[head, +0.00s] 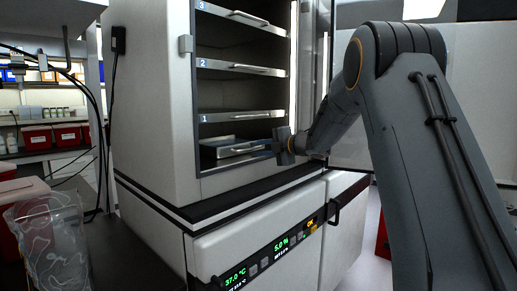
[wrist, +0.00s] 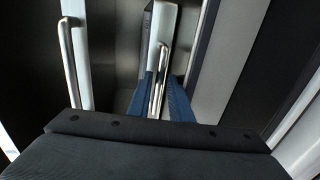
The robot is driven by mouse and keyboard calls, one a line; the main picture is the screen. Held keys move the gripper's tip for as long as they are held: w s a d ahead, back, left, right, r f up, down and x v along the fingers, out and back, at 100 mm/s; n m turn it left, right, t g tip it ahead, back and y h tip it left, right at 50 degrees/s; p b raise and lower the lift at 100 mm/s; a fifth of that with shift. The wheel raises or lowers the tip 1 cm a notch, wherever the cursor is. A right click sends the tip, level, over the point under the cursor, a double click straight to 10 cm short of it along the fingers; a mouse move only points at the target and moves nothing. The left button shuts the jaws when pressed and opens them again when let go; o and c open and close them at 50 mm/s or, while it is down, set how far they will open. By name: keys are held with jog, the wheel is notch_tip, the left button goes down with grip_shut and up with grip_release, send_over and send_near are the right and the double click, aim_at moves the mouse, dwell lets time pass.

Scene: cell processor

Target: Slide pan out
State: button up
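The pan (head: 225,150) is a low metallic tray in the lowest bay of the open cell processor cabinet (head: 150,100). Its bar handle (wrist: 161,65) shows in the wrist view, running between my two blue fingers. My gripper (head: 284,144) is at the right side of the pan's front in the head view. In the wrist view my gripper (wrist: 158,88) is open, with a finger on each side of the handle and gaps beside it. Whether a finger touches the handle cannot be told. The fingertips are hard to make out in the head view.
Shelves numbered 3 (head: 215,10), 2 (head: 215,65) and 1 (head: 215,117) with bar handles sit above the pan. Another handle (wrist: 68,62) is left in the wrist view. A lower unit with a display (head: 275,245) juts below. A clear bag (head: 50,240) stands at left.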

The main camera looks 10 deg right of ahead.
grip_shut()
